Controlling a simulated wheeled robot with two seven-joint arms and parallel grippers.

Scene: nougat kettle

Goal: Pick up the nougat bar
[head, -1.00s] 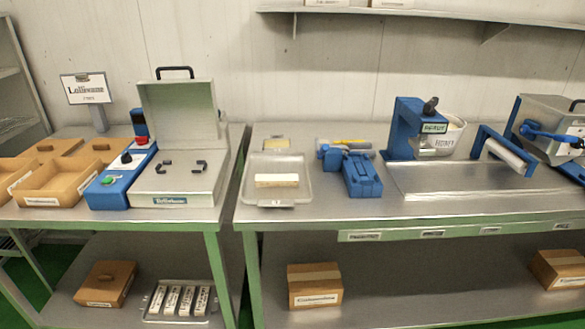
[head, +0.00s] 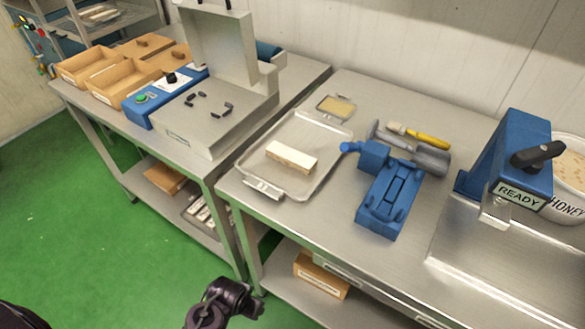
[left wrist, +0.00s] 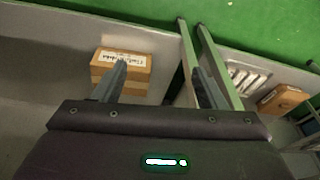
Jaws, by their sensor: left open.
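The nougat bar (head: 291,157) is a pale cream block lying flat on a shallow metal tray (head: 322,183) at the left end of the right table. Part of my left arm shows at the bottom of the head view, below and in front of the tables, well apart from the bar. My left gripper (left wrist: 160,82) shows in the left wrist view with its two fingers spread and nothing between them. It faces the tables' lower shelves, and the bar is not in that view. My right gripper is in neither view.
A blue clamp-like device (head: 387,195) stands right of the tray, with a yellow-handled tool (head: 424,136) behind it. A small tray (head: 336,106) lies behind. Further right is a blue machine (head: 512,160) labelled READY. A cardboard box (left wrist: 122,72) sits on the lower shelf.

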